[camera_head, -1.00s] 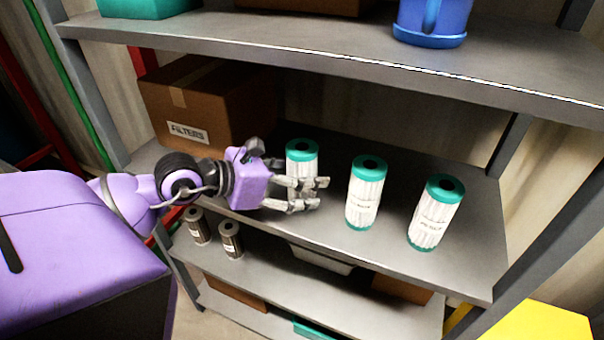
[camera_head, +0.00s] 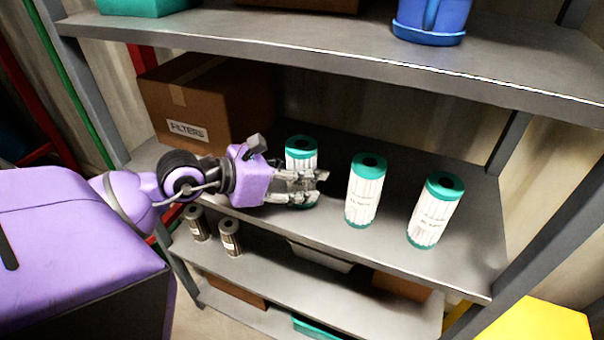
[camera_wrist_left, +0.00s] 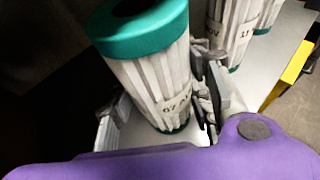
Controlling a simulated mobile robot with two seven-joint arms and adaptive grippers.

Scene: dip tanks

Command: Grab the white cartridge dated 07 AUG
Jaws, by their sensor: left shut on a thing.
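Three white pleated cartridges with green end caps stand upright in a row on the middle shelf. My left gripper (camera_head: 306,185) is shut around the leftmost cartridge (camera_head: 301,157), with fingers on either side of it; they hide its lower part in the head view. In the left wrist view this cartridge (camera_wrist_left: 150,75) stands between the fingers, and its partly hidden label begins with "07 A". The middle cartridge (camera_head: 365,190) and the right cartridge (camera_head: 435,210) stand apart from the gripper. Their labels are too small to read in the head view. My right gripper is not in view.
A brown box marked FILTERS (camera_head: 200,105) stands behind my left arm on the same shelf. The upper shelf (camera_head: 330,60) overhangs the row and holds a blue jug (camera_head: 432,18). Two dark small cartridges (camera_head: 231,238) are on the shelf below. Bare shelf lies in front of the row.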

